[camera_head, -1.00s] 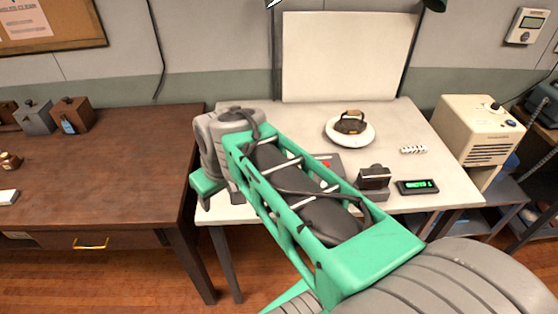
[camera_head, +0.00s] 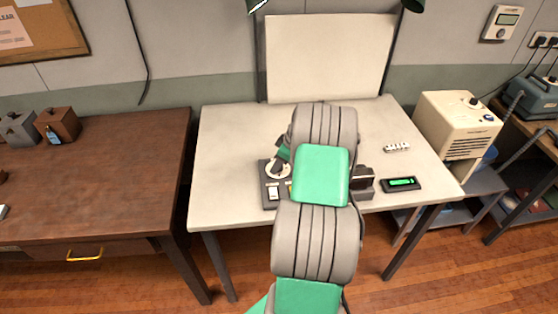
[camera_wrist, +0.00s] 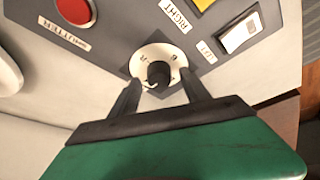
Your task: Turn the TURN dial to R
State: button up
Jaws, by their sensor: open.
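The dial (camera_wrist: 158,53) is a round white plate with dark letters and a black knob (camera_wrist: 158,73) at its middle, set in a dark grey panel (camera_wrist: 112,45). One letter at the plate's upper left looks like R; another is at the upper right. Which way the knob points is hard to tell. My gripper (camera_wrist: 160,84) is open, its two dark fingers on either side of the knob; contact cannot be made out. In the head view, the dial (camera_head: 279,170) and panel (camera_head: 267,190) show at the left of my arm, which hides the rest.
The panel also bears a red button (camera_wrist: 75,10), a white rocker switch (camera_wrist: 240,34) and a yellow part (camera_wrist: 201,3). On the white table (camera_head: 228,150) are a dark device (camera_head: 363,180), a green-lit display (camera_head: 402,184) and a small white strip (camera_head: 397,147).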

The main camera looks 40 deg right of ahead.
jog(key=shift+f, duration=0.15)
grip_shut()
dwell(0.5)
